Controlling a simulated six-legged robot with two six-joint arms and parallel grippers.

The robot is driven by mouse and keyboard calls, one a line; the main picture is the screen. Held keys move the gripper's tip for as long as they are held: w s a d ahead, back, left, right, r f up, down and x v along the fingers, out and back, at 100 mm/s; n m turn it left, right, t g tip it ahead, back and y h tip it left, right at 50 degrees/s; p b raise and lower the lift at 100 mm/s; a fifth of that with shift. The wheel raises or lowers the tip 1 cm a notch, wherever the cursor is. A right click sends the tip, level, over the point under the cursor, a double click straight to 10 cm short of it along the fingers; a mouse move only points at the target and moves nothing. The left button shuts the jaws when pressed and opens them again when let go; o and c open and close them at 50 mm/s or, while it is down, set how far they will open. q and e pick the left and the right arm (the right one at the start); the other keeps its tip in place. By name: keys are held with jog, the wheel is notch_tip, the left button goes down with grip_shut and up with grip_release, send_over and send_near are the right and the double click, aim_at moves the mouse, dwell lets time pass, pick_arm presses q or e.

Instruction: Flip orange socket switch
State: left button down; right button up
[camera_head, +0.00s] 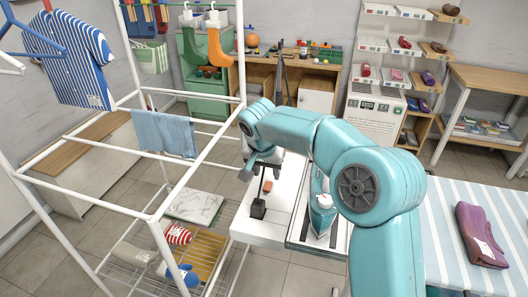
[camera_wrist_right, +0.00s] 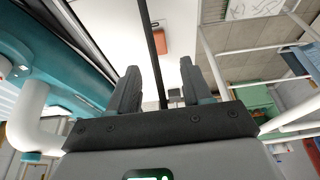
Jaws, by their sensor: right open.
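The orange switch (camera_head: 267,187) is a small block on the white board (camera_head: 287,192) in front of my right arm. My right gripper (camera_head: 262,165) is above the board, close to the switch in the head view. In the right wrist view its two dark fingers (camera_wrist_right: 160,82) are spread apart. A thin black cord or rod (camera_wrist_right: 153,40) runs through the space between them. The gap between fingers and switch cannot be judged exactly. My left gripper is not in view.
A black block (camera_head: 258,210) with a thin stalk stands on the board's near left part. A teal iron (camera_head: 323,213) stands right of it, partly behind my arm. A white drying rack (camera_head: 158,215) is at left. A striped ironing board (camera_head: 450,245) is at right.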

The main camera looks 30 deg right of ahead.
jog(key=v, duration=1.1)
jog(key=shift+r+p, duration=0.2)
jog(key=shift+p, duration=0.25)
jog(key=shift+s+a, duration=0.1)
